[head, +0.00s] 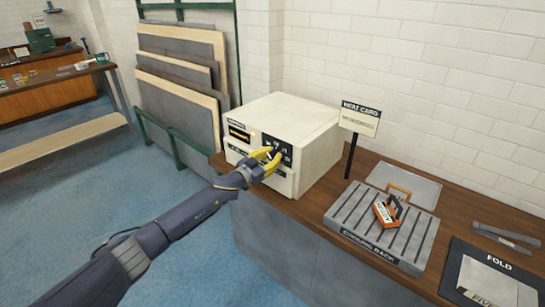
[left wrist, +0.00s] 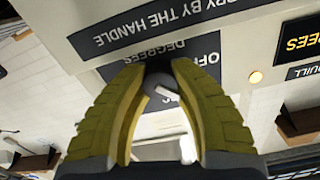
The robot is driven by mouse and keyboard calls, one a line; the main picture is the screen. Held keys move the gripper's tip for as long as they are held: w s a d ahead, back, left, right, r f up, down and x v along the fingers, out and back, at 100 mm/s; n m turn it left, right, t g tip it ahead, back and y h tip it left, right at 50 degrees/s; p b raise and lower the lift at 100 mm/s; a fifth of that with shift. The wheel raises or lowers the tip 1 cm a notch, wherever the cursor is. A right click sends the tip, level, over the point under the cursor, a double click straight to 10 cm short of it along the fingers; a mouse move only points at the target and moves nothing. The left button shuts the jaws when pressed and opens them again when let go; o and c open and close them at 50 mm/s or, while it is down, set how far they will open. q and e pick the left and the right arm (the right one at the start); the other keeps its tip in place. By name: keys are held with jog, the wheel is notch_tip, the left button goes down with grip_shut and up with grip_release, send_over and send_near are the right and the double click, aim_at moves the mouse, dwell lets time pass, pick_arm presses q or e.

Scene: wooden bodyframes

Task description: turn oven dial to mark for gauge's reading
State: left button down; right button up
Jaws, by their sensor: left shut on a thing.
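The cream oven (head: 290,118) stands on the wooden bench, its dark dial panel (head: 283,146) facing left. My left gripper (head: 268,158) is at this panel. In the left wrist view its yellow fingers (left wrist: 160,72) are closed around the grey round dial (left wrist: 155,84), which has a white pointer bar. The dial's marks are mostly hidden by the fingers; a dark label with "DEGREES" (left wrist: 190,53) shows upside down. A display with amber letters (left wrist: 303,42) and a lit amber lamp (left wrist: 255,77) are beside it. I cannot make out a gauge reading. My right gripper is not in view.
A "HEAT CARD" sign (head: 361,118) stands right of the oven, its small print unreadable. A grey cooling rack (head: 350,222) holds an orange-and-dark item (head: 386,212). A dark "FOLD" board (head: 457,262) lies at the right. Boards (head: 180,70) lean in a green rack behind my left arm.

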pick_arm(q)
jog(key=shift+d+r+m, duration=0.1)
jog(key=shift+r+m, duration=0.25)
jog(key=shift+m, duration=0.75)
jog(key=c, duration=1.4)
grip_release()
jog(key=o, duration=0.4)
jog(key=shift+f, duration=0.1)
jog(key=shift+f+n, duration=0.1)
jog(key=shift+n, duration=1.2)
jog(key=s+a+n, duration=0.5)
jog(key=s+a, duration=0.6)
jog(key=s, duration=0.2)
jog(key=shift+s+a+f, duration=0.15)
jog(key=shift+f, duration=0.05)
